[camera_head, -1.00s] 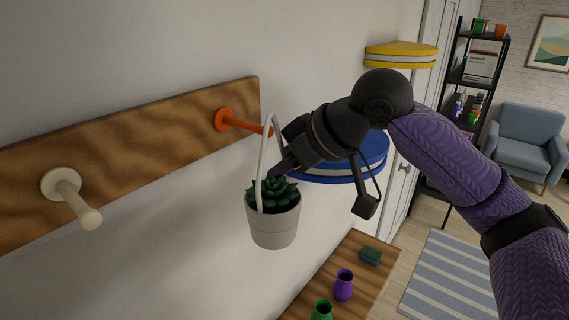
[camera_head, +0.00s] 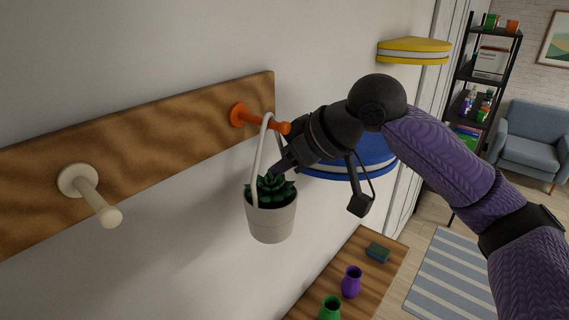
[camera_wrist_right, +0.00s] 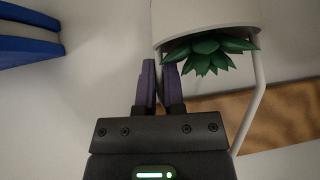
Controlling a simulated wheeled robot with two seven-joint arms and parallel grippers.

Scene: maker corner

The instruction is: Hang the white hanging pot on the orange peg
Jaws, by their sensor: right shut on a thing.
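The white hanging pot (camera_head: 271,220) with a green succulent hangs upright from its tall loop handle (camera_head: 258,165). My right gripper (camera_head: 284,163) is shut on one side of the handle, just above the rim. In the right wrist view, the fingers (camera_wrist_right: 159,78) pinch the handle beside the pot (camera_wrist_right: 205,18). The orange peg (camera_head: 255,119) sticks out from the right end of the wooden board. The handle's top is at the peg, just short of its tip, and the peg appears to pass through the loop. Contact between them cannot be told. My left gripper is not in view.
A cream peg (camera_head: 90,196) is on the same wooden board (camera_head: 150,135). A blue shelf (camera_head: 350,164) is behind my right gripper, with a yellow shelf (camera_head: 413,51) higher up. A purple vase (camera_head: 351,281) and green vase (camera_head: 330,308) stand on a wooden surface below.

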